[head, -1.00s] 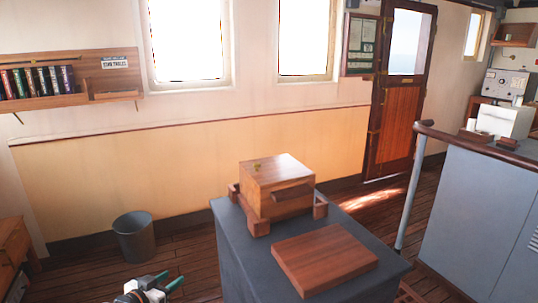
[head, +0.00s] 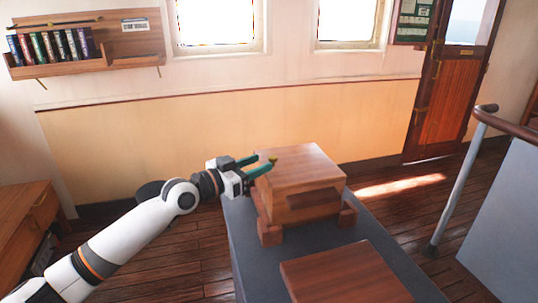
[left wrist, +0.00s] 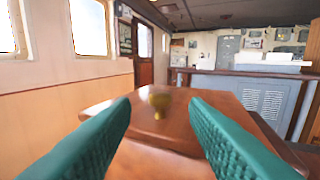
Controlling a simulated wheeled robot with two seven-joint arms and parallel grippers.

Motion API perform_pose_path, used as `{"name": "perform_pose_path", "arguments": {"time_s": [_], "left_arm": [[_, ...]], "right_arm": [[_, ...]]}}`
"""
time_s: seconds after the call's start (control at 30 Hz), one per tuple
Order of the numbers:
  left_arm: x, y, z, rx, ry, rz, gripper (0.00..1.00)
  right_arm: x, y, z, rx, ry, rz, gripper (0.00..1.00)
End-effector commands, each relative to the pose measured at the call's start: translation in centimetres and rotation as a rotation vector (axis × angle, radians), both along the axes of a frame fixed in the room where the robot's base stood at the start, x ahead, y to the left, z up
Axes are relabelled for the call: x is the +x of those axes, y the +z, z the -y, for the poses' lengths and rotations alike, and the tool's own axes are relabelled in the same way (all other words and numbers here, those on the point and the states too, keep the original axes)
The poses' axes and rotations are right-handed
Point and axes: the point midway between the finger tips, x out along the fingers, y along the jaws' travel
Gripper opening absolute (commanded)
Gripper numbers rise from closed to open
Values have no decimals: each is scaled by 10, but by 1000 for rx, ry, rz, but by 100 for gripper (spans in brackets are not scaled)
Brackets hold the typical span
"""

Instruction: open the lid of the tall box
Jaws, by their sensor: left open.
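The tall wooden box (head: 305,200) stands in a low wooden cradle (head: 270,233) on a grey-topped stand. Its lid (head: 308,163) lies flat, closed. A small brass knob (head: 273,158) sits at the left edge of the lid; in the left wrist view the knob (left wrist: 159,105) stands centred ahead. My left gripper (head: 262,164) is open and empty at the box's left edge, its green fingers pointing at the knob. In the left wrist view the fingers lie either side of the knob's line; whether they reach it is unclear. My right gripper is not in view.
A flat wooden block (head: 345,275) lies on the grey stand (head: 251,262) in front of the box. A wooden cabinet (head: 30,220) is at the left, a handrail (head: 465,175) at the right.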

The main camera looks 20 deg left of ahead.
Motion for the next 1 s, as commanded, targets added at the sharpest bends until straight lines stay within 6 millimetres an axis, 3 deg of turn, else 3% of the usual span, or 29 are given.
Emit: {"name": "perform_pose_path", "arguments": {"time_s": [0.23,0.63,0.87,1.0], "left_arm": [[29,1,19,0,0,0,41],[35,-1,23,2,0,0,41],[34,-1,23,2,0,0,4],[34,-1,23,2,0,0,0]], "right_arm": [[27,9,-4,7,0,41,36],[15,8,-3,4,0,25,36],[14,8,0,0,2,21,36],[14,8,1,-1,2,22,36]]}}
